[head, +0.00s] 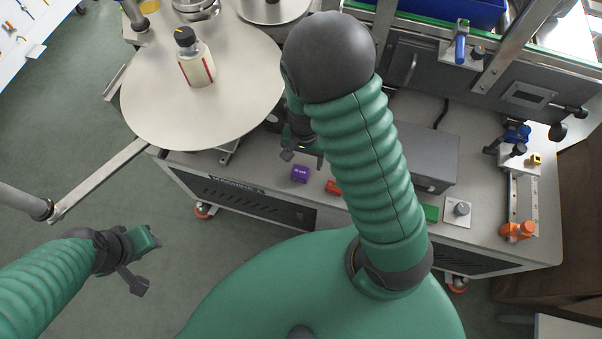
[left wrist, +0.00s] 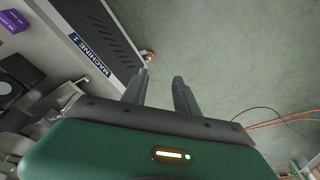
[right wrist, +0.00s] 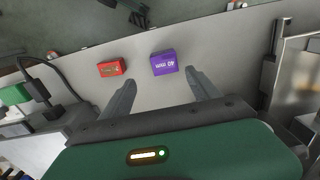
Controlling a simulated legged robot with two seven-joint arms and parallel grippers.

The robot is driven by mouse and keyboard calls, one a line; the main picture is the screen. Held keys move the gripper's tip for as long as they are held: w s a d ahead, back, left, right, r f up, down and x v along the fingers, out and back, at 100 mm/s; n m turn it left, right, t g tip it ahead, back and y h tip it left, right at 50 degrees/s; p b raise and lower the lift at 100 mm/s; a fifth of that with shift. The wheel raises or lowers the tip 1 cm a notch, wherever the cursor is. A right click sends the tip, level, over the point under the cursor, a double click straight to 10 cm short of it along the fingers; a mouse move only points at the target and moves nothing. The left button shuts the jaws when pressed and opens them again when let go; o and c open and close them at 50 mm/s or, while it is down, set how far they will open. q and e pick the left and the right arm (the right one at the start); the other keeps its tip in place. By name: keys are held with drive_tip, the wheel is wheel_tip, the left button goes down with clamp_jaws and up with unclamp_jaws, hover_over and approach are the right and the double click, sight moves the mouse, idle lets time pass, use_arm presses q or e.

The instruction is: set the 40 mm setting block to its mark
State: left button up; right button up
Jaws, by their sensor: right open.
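The purple 40 mm setting block (head: 300,174) lies on the machine's grey bench top near its front edge. Its "40 mm" label shows in the right wrist view (right wrist: 164,63), and the block also shows at the left of the left wrist view (left wrist: 14,20). My right gripper (head: 302,154) is open and empty over the bench, just behind the purple block; its fingertips (right wrist: 160,82) are apart, with the block beyond them. My left gripper (head: 142,268) is open and empty over the floor, off the bench. I cannot make out the block's mark.
A red block (head: 333,187) lies right of the purple one. A green block (head: 431,213) lies farther right, partly behind my right arm. A rail (head: 523,195) with an orange end piece (head: 517,230) stands at the bench's right. A round table (head: 200,115) carries a bottle (head: 195,65).

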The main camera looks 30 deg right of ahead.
sight(300, 171)
drive_tip(key=f, duration=0.1)
drive_tip(key=a+f+b, duration=0.1)
drive_tip(key=f, duration=0.1)
drive_tip(key=a+f, duration=0.1)
drive_tip(key=shift+w+f, duration=0.1)
drive_tip(key=shift+f, duration=0.1)
drive_tip(key=f+b, duration=0.1)
drive_tip(key=f, duration=0.1)
drive_tip(key=d+f+b, duration=0.1)
drive_tip(key=f, duration=0.1)
drive_tip(key=shift+w, duration=0.2)
drive_tip(key=shift+w+d, duration=0.1)
drive_tip(key=shift+d, duration=0.1)
drive_tip(key=shift+a, duration=0.1)
drive_tip(key=shift+c, duration=1)
drive_tip(key=shift+a+r, duration=0.15)
drive_tip(key=shift+a, duration=0.15)
drive_tip(key=c, duration=0.7)
use_arm(q)
drive_tip(key=f, duration=0.1)
drive_tip(key=a+f, duration=0.1)
drive_tip(key=f, duration=0.1)
drive_tip(key=shift+a+f, duration=0.1)
drive_tip(key=shift+f, duration=0.2)
use_arm(e)
drive_tip(key=shift+d, duration=0.2)
clamp_jaws()
